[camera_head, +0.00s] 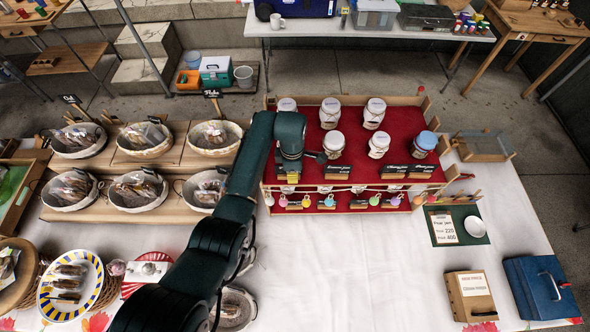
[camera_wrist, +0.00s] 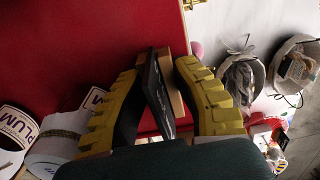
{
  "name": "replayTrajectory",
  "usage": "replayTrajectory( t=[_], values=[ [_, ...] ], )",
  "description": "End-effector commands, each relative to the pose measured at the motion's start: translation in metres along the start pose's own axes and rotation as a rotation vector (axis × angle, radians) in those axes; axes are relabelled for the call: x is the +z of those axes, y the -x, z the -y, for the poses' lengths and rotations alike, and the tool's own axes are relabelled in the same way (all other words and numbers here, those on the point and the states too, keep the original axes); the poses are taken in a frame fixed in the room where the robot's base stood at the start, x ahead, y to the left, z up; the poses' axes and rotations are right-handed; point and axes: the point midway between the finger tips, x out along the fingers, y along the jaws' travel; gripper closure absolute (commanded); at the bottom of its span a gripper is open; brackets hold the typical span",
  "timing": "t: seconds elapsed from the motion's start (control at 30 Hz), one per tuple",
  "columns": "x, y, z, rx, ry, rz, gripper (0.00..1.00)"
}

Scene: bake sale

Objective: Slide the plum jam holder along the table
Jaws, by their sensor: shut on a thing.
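My gripper (camera_head: 291,166) is at the front left of the red display shelf. In the wrist view its two yellow fingers (camera_wrist: 158,72) are shut on a small label holder, a dark plate (camera_wrist: 157,97) with a wooden base. The holder is tilted in that view, and its writing cannot be read, so I cannot confirm it is the plum one. In the head view my gripper mostly hides it. A jar labelled PLUM (camera_wrist: 18,128) shows at the lower left of the wrist view.
More label holders (camera_head: 337,172) stand to the right along the red shelf (camera_head: 352,150). Jars (camera_head: 333,145) stand behind them. Coloured tags hang along the shelf's front (camera_head: 340,208). Baskets (camera_head: 215,138) stand to the left. The white tablecloth (camera_head: 350,270) in front is largely clear.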

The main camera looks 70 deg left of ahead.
Motion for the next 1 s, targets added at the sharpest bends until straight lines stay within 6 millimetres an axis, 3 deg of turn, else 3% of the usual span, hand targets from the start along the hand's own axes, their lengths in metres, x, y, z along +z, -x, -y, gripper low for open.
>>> replayTrajectory(
  t=[0.17, 0.2, 0.3, 0.67, 0.77, 1.0],
  values=[
    [-0.002, -0.004, 0.002, -0.006, 0.001, -0.004, 1.0],
    [-0.001, -0.004, 0.002, -0.006, 0.001, -0.004, 0.63],
    [-0.001, -0.003, 0.002, -0.005, 0.001, -0.003, 0.44],
    [0.0, 0.004, 0.0, 0.0, 0.001, -0.001, 0.44],
    [0.0, 0.018, -0.001, 0.002, 0.001, 0.0, 0.44],
    [0.0, 0.074, -0.001, 0.002, 0.001, 0.0, 0.44]
  ],
)
